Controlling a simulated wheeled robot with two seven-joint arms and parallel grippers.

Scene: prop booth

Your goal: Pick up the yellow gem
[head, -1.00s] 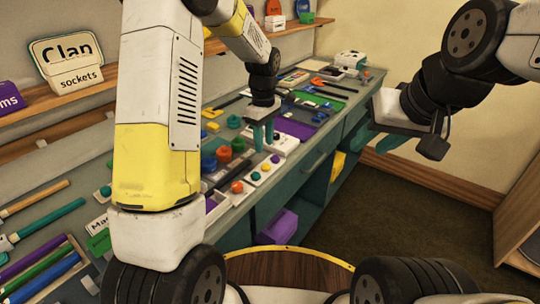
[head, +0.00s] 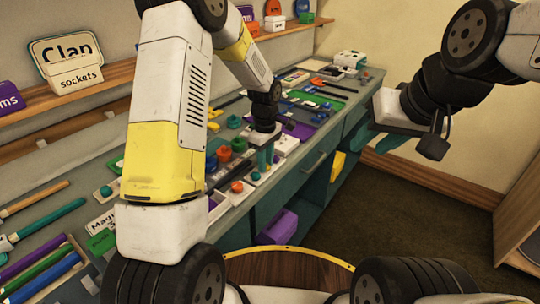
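I cannot pick out the yellow gem for certain. Small yellow pieces (head: 213,126) lie on the workbench towards the wall, too small to identify. My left gripper (head: 266,157) points down over a white strip (head: 247,187) holding small round pieces, among them an orange one (head: 237,187) and a teal one (head: 255,176). Its two teal fingers look slightly apart, and I see nothing held between them. The fingers hide part of the strip. My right gripper (head: 383,145) hangs to the right of the bench, away from the objects; its finger gap is not clear.
The workbench (head: 345,108) is crowded with tools and coloured parts. Green and red-orange knobs (head: 224,154) stand left of my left gripper. A shelf (head: 105,75) with signs runs along the wall. A purple bin (head: 278,227) sits below the bench. Floor at right is clear.

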